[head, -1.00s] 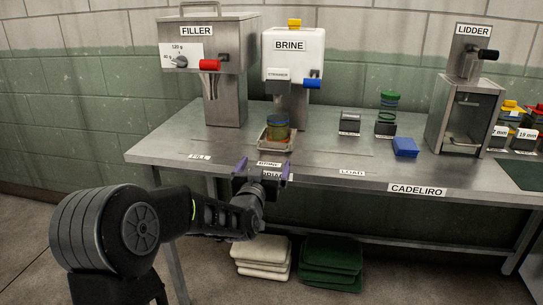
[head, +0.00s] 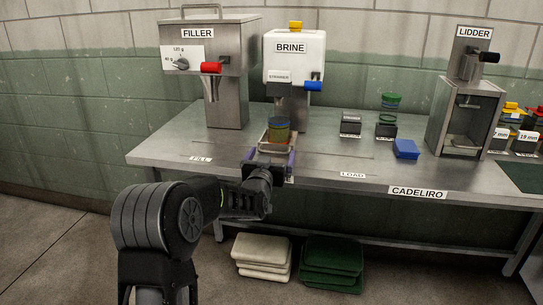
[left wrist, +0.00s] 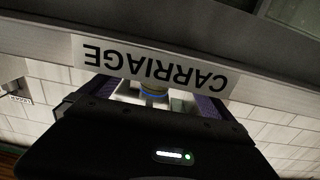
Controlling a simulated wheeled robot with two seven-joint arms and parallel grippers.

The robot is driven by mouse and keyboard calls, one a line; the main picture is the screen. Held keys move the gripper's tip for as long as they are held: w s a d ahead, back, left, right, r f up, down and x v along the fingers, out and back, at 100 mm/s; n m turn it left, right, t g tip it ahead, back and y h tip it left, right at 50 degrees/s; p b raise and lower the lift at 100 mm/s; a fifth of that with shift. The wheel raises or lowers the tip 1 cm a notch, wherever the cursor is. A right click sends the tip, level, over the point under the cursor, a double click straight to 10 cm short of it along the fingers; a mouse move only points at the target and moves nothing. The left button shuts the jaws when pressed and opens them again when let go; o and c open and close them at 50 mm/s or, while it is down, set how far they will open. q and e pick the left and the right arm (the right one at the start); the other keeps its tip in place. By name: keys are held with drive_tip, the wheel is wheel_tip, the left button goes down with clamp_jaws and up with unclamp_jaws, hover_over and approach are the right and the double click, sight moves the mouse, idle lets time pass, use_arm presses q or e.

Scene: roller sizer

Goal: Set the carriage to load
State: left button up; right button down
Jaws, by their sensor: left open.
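The carriage (head: 264,148) is a small metal tray on the bench below the brine unit. A jar with greenish and amber tones (head: 278,131) stands on it. The carriage's label (left wrist: 155,65) reads upside down in the left wrist view, where the jar also shows (left wrist: 153,91). My left gripper (head: 268,160) is open at the carriage's front, its purple fingers spread to either side of the front end. I cannot tell whether they touch it. The gripper hides part of the carriage front. My right gripper is not in view. The LOAD label (head: 352,175) is on the bench right of the carriage.
The filler (head: 227,75) and brine unit (head: 293,55) stand behind. The FILL label (head: 201,159) is at left. Blue lids (head: 405,148), small dark stands (head: 350,124) and the lidder (head: 462,100) are at right. The bench near LOAD is clear.

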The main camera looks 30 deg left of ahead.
sight(355, 172)
use_arm(q)
drive_tip(key=c, duration=1.8)
drive_tip(key=shift+o, duration=0.2)
drive_tip(key=shift+d, duration=0.15)
drive_tip(key=shift+w+d, duration=0.25)
drive_tip(key=shift+d, duration=0.3)
drive_tip(key=w+d+p, duration=0.1)
drive_tip(key=w+d, duration=0.1)
drive_tip(key=d, duration=0.5)
drive_tip(key=w+d+p, duration=0.1)
drive_tip(key=w+d, duration=0.2)
drive_tip(key=d, duration=0.4)
drive_tip(key=w+d, duration=0.2)
drive_tip(key=d, duration=0.5)
drive_tip(key=shift+w+d+p, duration=0.3)
drive_tip(key=shift+w+p, duration=0.1)
drive_tip(key=o, duration=1.8)
drive_tip(key=shift+d, duration=0.15)
drive_tip(key=shift+c, duration=0.2)
